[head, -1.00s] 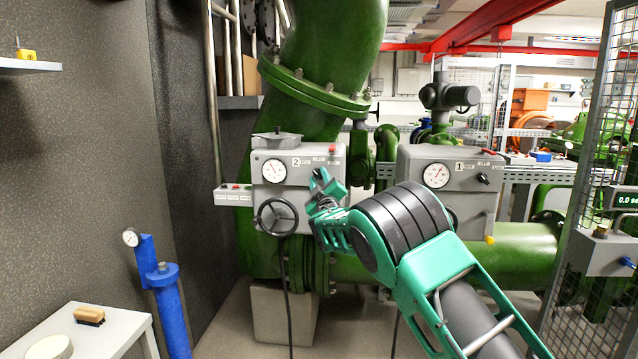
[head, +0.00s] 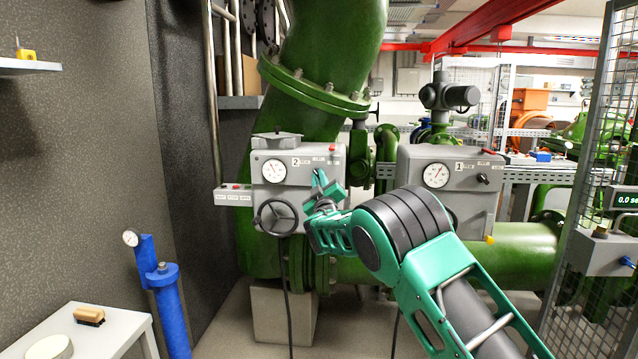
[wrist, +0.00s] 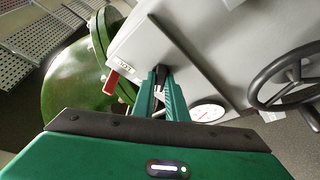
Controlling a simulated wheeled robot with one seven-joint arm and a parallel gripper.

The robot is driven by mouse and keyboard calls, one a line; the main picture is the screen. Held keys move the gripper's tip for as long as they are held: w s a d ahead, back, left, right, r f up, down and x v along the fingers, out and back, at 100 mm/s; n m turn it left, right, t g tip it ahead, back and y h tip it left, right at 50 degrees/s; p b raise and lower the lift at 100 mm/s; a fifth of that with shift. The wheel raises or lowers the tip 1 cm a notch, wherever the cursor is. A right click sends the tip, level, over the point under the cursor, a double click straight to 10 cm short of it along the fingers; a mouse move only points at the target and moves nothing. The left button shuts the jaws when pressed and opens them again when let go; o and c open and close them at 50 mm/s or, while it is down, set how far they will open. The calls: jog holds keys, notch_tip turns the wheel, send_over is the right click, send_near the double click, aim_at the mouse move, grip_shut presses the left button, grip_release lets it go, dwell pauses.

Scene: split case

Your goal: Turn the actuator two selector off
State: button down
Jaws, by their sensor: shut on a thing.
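The actuator two box (head: 272,190) is a grey case labelled 2, with a round white gauge (head: 274,171) and a black handwheel (head: 276,217) on its front. My gripper (head: 319,180) is at the right part of that front, below the small labels. In the wrist view my gripper's green fingers (wrist: 162,82) are closed together on a small dark selector knob (wrist: 160,70) on the grey face. The fingers and arm hide most of the selector, so its pointing direction cannot be told.
A red lever or button (wrist: 111,82) sticks out close to my fingers in the wrist view. The actuator one box (head: 450,190) stands to the right behind my arm. A blue cylinder (head: 166,300) and a white table (head: 118,325) stand at the left.

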jog(key=m, duration=0.2)
jog(key=m+h, duration=0.1)
jog(key=m+t+h, duration=0.1)
jog(key=m, duration=0.1)
jog(key=shift+a+f+m, duration=0.2)
jog(key=shift+a+m, duration=0.05)
jog(key=shift+m, duration=0.05)
jog(key=shift+a+m+h, duration=0.1)
jog(key=shift+m+h, duration=1.3)
jog(key=shift+m, duration=1.2)
jog(key=c, duration=1.8)
grip_release()
jog(key=shift+o, duration=0.2)
jog(key=v, duration=1)
jog(key=shift+s+f, duration=0.25)
jog(key=shift+s, duration=0.05)
jog(key=shift+a, duration=0.1)
